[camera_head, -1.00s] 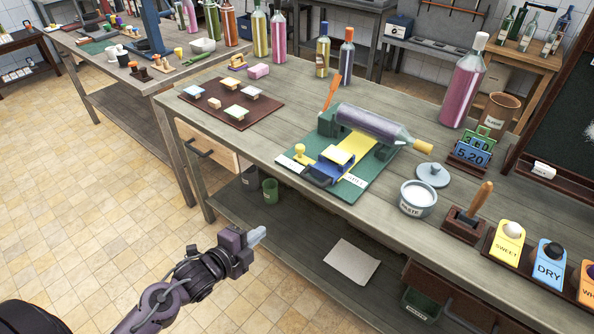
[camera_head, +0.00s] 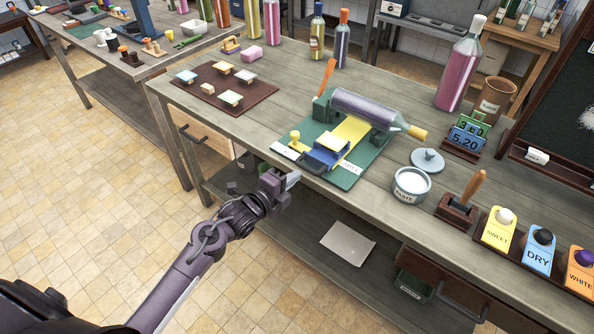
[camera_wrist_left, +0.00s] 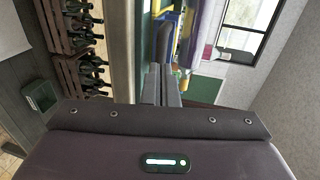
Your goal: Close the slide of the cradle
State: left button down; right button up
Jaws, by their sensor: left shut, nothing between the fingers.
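The cradle (camera_head: 366,164) is a green board with raised holders on the bench. A purple bottle (camera_head: 362,106) lies on its side in it, with a yellow stopper pointing right. A yellow knob (camera_head: 295,139) stands at the slide's left. My left gripper (camera_head: 293,178) is shut and empty, in front of the bench edge and to the near left of the slide, apart from it. In the left wrist view its shut fingers (camera_wrist_left: 161,84) point toward the blurred blue and yellow parts.
A paste pot (camera_head: 410,186), a grey lid (camera_head: 427,159) and a brush in a block (camera_head: 458,208) stand right of the cradle. A brown board with small pads (camera_head: 225,88) lies to its left. The bench edge lies between my gripper and the cradle.

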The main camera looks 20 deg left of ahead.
aim_at(314, 157)
pick_arm(q)
jog(key=shift+x, duration=1.1)
jog(key=b+x, duration=0.1)
jog(key=x, duration=0.2)
jog(key=r+b+x, duration=0.1)
jog(key=b+x, duration=0.1)
jog(key=x, duration=0.1)
jog(key=b+x, duration=0.2)
jog(key=x, duration=0.1)
jog(key=shift+w+r, duration=0.15)
jog(key=shift+w, duration=0.05)
jog(key=shift+w+d+r+b, duration=0.15)
jog(key=shift+w+b, duration=0.15)
jog(key=shift+w, duration=0.05)
jog(key=shift+s+r, duration=0.1)
